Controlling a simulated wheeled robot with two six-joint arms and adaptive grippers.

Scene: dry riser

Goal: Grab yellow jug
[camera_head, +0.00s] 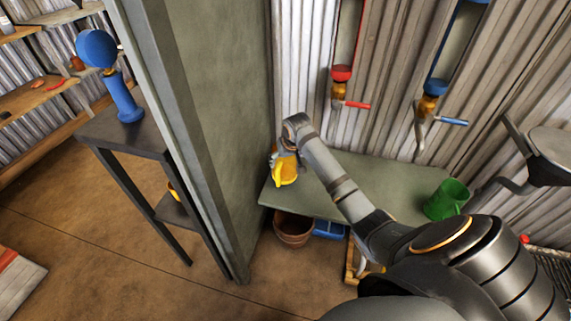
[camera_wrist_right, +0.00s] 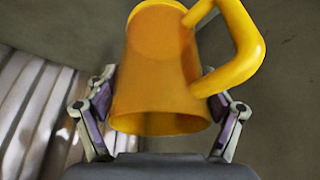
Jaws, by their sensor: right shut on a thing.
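The yellow jug (camera_head: 284,172) is at the left end of the grey-green table (camera_head: 390,185), beside the green wall panel, in the head view. In the right wrist view the yellow jug (camera_wrist_right: 158,75) fills the middle, its handle at the upper right. My right gripper (camera_head: 286,153) reaches the jug from above in the head view, and the arm partly hides it. In the wrist view the right gripper's (camera_wrist_right: 160,115) fingers are on both sides of the jug, shut on it. I cannot tell whether the jug touches the table. My left gripper is not in view.
A green jug (camera_head: 447,199) stands at the table's right end. Red (camera_head: 342,85) and blue (camera_head: 433,95) dispensers hang on the corrugated wall. A brown pot (camera_head: 293,229) and blue crate (camera_head: 329,229) are below the table. The green panel (camera_head: 215,100) stands close left of the gripper.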

